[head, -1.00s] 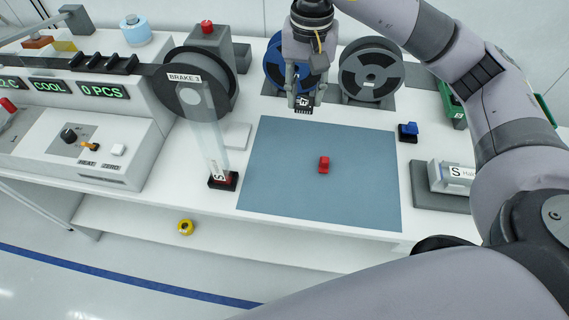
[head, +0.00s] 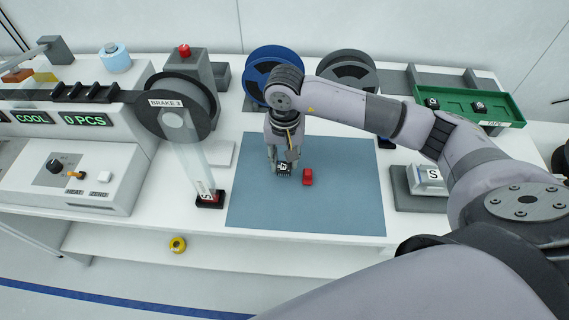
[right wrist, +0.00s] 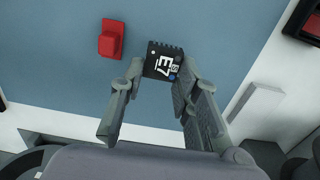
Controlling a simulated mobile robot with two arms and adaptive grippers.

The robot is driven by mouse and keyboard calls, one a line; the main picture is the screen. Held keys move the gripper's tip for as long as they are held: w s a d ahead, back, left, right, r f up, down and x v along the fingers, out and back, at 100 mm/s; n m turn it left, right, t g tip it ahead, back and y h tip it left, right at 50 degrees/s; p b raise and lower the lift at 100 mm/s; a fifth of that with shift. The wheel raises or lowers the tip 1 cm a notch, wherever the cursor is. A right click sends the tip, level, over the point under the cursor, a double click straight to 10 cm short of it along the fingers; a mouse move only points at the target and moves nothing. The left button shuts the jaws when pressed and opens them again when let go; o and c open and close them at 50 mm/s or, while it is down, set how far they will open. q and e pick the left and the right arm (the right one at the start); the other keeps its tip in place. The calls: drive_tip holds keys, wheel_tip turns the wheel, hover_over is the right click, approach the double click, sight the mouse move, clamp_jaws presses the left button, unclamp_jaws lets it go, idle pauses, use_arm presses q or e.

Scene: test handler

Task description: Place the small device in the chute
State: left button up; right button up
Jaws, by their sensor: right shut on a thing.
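My right gripper (head: 283,163) is shut on a small black device (head: 284,171) with white marks, over the blue mat. In the right wrist view the device (right wrist: 162,62) reads "E7" and sits between the fingertips (right wrist: 158,68). A clear, sloping chute-like channel (head: 187,155) runs down from under the "BRAKE 3" reel at the left to a black and red block; I cannot tell if it is the chute meant. A red block (head: 308,177) stands just right of the device, apart from it; it also shows in the wrist view (right wrist: 111,38). My left gripper is out of view.
The blue mat (head: 335,205) is mostly clear. Blue (head: 262,62) and grey reels stand behind it. A green tray (head: 510,100) with small black devices is at back right. A panel reading "0 PCS" (head: 85,120) is at the left. A yellow ring (head: 178,245) lies lower down.

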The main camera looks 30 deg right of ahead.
sight(285, 163)
wheel_tip(285, 163, down, 3)
drive_tip(key=shift+r+p, duration=0.15)
drive_tip(key=shift+p, duration=0.15)
drive_tip(key=shift+f, duration=0.3)
drive_tip(key=shift+f, duration=0.2)
drive_tip(key=o, duration=1)
drive_tip(key=shift+c, duration=0.2)
drive_tip(key=shift+r, duration=0.1)
drive_tip(key=shift+r, duration=0.1)
